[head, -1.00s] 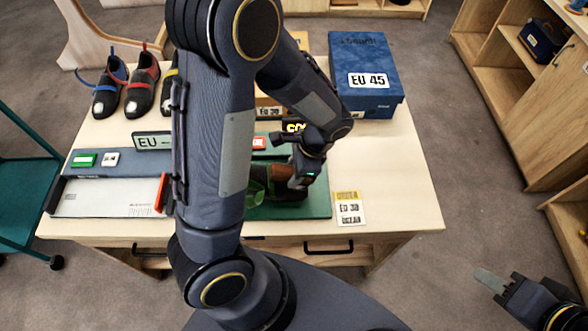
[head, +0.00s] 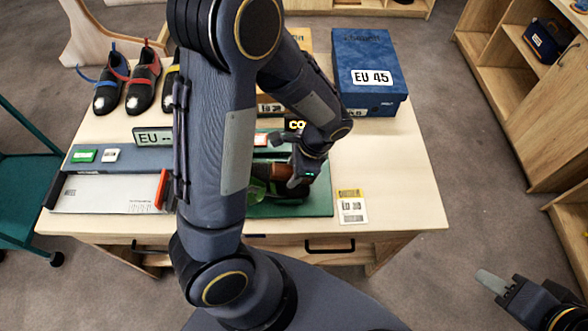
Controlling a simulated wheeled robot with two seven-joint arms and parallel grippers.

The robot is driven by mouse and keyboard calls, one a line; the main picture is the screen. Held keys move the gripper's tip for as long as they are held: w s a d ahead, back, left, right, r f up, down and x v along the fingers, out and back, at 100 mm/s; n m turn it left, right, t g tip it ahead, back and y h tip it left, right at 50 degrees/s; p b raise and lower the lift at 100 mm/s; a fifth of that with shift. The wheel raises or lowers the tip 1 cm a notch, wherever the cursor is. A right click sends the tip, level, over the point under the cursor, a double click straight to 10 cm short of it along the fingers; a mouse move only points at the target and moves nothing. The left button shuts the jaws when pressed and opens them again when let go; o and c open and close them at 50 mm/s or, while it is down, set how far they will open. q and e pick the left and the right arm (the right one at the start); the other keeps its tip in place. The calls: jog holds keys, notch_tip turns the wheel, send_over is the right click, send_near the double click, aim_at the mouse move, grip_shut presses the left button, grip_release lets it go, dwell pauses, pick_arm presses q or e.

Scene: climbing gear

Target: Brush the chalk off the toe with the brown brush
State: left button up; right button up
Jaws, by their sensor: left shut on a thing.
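My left gripper (head: 292,174) is over the green mat (head: 318,204) on the table. It is shut on a brown thing, which looks like the brown brush (head: 281,172). Below and beside it lies a dark climbing shoe with green parts (head: 257,188), mostly hidden by my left arm. The brush seems close to the shoe, but I cannot tell whether they touch. Any chalk on this shoe's toe is hidden. My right gripper (head: 490,282) is at the lower right, off the table; its finger opening is not clear.
Shoes with blue (head: 107,95) and red (head: 144,82) straps and pale toe patches stand at the back left. A blue EU 45 box (head: 366,75) stands at the back right. A size-measuring device (head: 110,193) lies at the left front. A card (head: 352,207) lies right of the mat.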

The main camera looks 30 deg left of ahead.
pick_arm(q)
jog(key=shift+d, duration=0.1)
jog(key=shift+w+d+f+b, duration=0.25)
jog(key=shift+w+d, duration=0.15)
jog(key=shift+d, duration=0.25)
jog(key=shift+w+d+f+b, duration=0.1)
jog(key=shift+w+d+f, duration=0.15)
jog(key=shift+w+d, duration=0.25)
jog(key=shift+w+d+f+b, duration=0.3)
jog(key=shift+d+f, duration=0.1)
jog(key=shift+d, duration=0.25)
jog(key=shift+w+d+f+b, duration=0.25)
jog(key=shift+w+d+f, duration=0.1)
jog(key=shift+d, duration=0.25)
jog(key=shift+s+a+r+p, duration=0.3)
jog(key=shift+s+a, duration=0.25)
jog(key=shift+a, duration=0.3)
jog(key=shift+s+a+r+p, duration=0.2)
jog(key=shift+s+a+r, duration=0.3)
jog(key=shift+a, duration=0.4)
jog(key=shift+s+a+r+p, duration=0.25)
jog(key=shift+s+a, duration=0.4)
jog(key=shift+a, duration=0.2)
jog(key=shift+r, duration=0.1)
jog(key=shift+w+d+r+p, duration=0.15)
jog(key=shift+r+p, duration=0.4)
jog(key=shift+p+v, duration=1.85)
jog(key=shift+v, duration=0.55)
jog(key=shift+d, duration=0.1)
